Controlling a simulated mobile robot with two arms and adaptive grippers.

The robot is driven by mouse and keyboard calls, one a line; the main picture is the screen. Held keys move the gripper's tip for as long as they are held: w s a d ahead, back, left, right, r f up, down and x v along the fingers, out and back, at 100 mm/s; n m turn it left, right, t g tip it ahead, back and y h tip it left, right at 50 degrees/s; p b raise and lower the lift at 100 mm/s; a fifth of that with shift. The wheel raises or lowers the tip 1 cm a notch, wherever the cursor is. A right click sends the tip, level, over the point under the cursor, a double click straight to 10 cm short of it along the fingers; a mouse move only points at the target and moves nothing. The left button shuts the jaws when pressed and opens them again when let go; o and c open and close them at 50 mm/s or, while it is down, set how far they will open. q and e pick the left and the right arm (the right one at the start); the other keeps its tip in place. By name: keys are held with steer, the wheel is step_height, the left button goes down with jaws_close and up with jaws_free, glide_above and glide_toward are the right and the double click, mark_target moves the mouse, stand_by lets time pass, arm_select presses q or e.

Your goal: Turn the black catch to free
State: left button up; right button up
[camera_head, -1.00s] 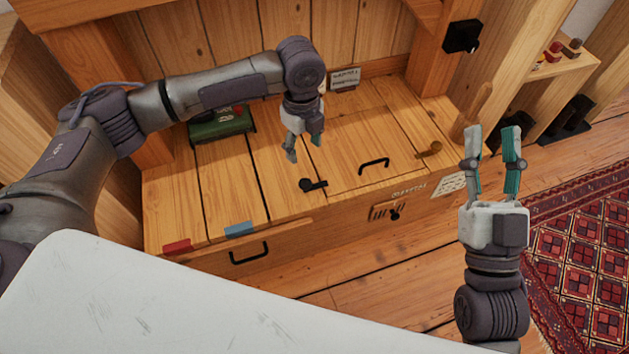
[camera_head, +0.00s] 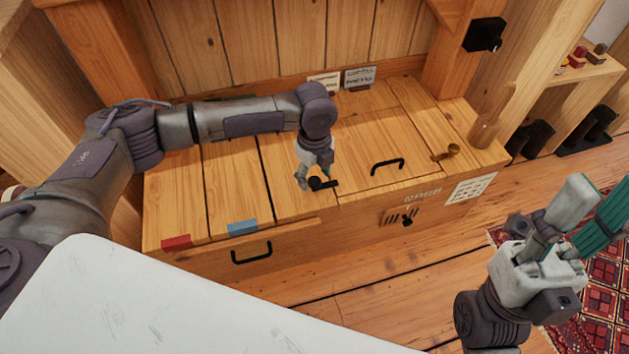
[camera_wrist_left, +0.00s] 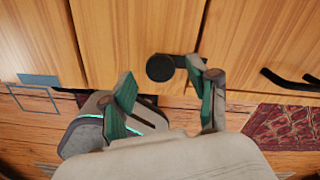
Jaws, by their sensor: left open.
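The black catch (camera_head: 330,184) is a round knob with a short lever, on the wooden bench top near its front edge. Its lever points right. My left gripper (camera_head: 314,180) hangs over it, fingers pointing down. In the left wrist view the knob of the catch (camera_wrist_left: 160,68) shows between the two open fingers of my left gripper (camera_wrist_left: 165,85), and the lever reaches to the right finger. I cannot tell whether they touch. My right gripper (camera_head: 600,190) is open and empty at the right, above the floor and rug.
A black handle (camera_head: 387,166) and a brass catch (camera_head: 447,152) are on the bench top to the right. Small signs (camera_head: 360,76) stand at the back. A patterned rug (camera_head: 605,300) lies right.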

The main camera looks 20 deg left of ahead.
arm_select(q)
steer(key=shift+f, duration=0.75)
jaws_close()
steer(key=shift+r, duration=0.1)
